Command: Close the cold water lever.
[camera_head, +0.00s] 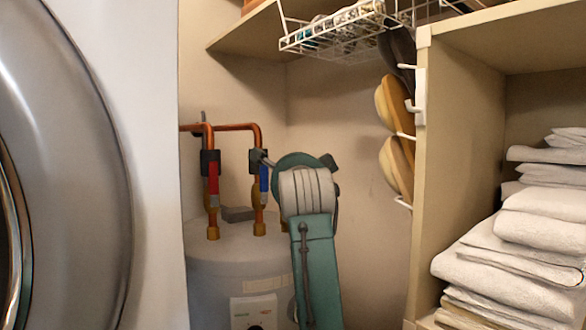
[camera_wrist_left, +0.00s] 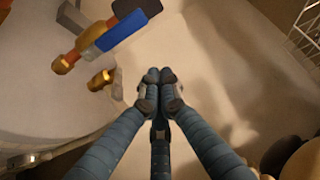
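The cold water lever is the blue handle (camera_head: 264,178) on the right copper pipe above the water heater. It lies along its pipe. In the left wrist view the blue handle (camera_wrist_left: 112,35) is at the upper left, beside the orange pipe. My left gripper (camera_wrist_left: 160,78) has its fingertips together with nothing between them. It is apart from the handle, to its right and lower in that view. In the head view my left arm's teal links and pale wrist stand right of the handle and hide most of the gripper. My right gripper is not in view.
A red handle (camera_head: 213,183) is on the left pipe. The grey water heater (camera_head: 222,262) stands below. A shelf (camera_head: 422,200) with folded white towels (camera_head: 515,255) is at the right. A wire basket (camera_head: 335,35) and hanging brown items (camera_head: 392,105) are above. A round door (camera_head: 75,150) is at the left.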

